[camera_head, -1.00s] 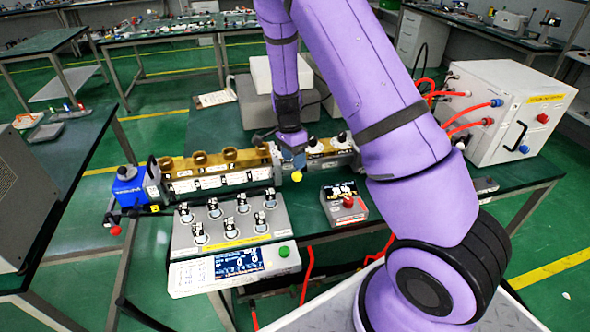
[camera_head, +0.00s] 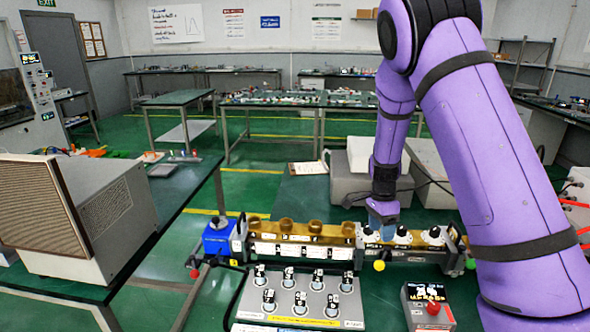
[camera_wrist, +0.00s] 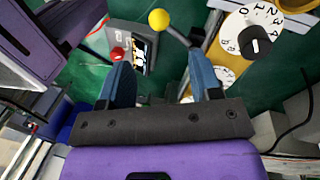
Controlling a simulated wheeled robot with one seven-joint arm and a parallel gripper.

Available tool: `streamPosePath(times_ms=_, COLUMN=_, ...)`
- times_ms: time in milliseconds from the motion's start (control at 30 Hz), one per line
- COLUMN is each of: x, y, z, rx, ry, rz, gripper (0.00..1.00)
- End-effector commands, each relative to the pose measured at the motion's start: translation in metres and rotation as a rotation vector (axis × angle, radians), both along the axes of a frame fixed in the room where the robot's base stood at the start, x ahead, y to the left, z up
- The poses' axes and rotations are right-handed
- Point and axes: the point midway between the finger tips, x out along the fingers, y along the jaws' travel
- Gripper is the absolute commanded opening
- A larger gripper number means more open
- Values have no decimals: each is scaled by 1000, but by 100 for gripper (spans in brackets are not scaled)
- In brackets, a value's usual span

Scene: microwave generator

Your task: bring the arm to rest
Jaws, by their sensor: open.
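My purple arm comes in from the upper right of the head view and reaches down to the bench. My gripper (camera_head: 382,218) is over the right part of the brass waveguide assembly (camera_head: 300,230), beside its white dials. In the wrist view my gripper (camera_wrist: 163,80) shows two blue fingers held apart with nothing between them. A yellow ball knob (camera_wrist: 159,20) on a dark rod lies just beyond the fingertips. The same knob (camera_head: 379,266) shows below my gripper in the head view. I cannot tell whether a finger touches the rod.
A blue unit (camera_head: 219,238) is at the left end. A beige box (camera_head: 75,215) stands on the left bench.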

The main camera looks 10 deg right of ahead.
Motion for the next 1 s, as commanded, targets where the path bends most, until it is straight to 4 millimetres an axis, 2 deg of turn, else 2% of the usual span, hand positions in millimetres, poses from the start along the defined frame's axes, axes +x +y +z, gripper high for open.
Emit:
streamPosePath(times_ms=167, x=-7, y=6, z=31, rx=41, ry=-38, rz=71, gripper=58)
streamPosePath(times_ms=467, x=-43, y=22, z=119, rx=134, ry=-159, rz=337, gripper=58)
streamPosePath(times_ms=700, x=-84, y=31, z=183, rx=163, ry=-266, rz=569, gripper=58)
streamPosePath(times_ms=1000, x=-146, y=41, z=245, rx=133, ry=-388, rz=870, gripper=58)
